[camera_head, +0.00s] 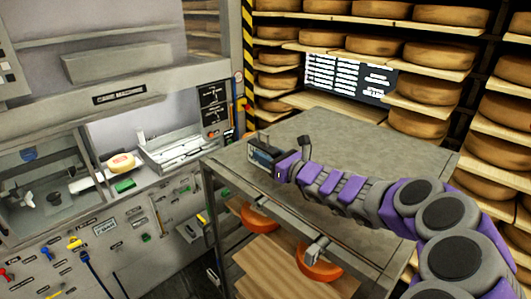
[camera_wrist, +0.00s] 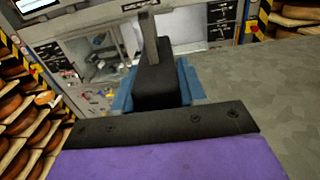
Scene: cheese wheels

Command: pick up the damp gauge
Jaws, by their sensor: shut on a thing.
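My gripper (camera_head: 268,157) is over the left part of the grey cart top (camera_head: 345,140). It is shut on a dark thing that I take to be the damp gauge. In the wrist view the damp gauge (camera_wrist: 154,88) is a black block with a grey upright rod, held between blue side pieces of my gripper (camera_wrist: 156,98). In the head view the gauge is small and partly hidden by the gripper. I cannot tell whether it touches the cart top.
A grey cave machine (camera_head: 110,130) with a lit recess stands at the left. Shelves of cheese wheels (camera_head: 430,92) fill the back and right. Orange cheese wheels (camera_head: 320,266) sit on the cart's lower shelf. The rest of the cart top looks clear.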

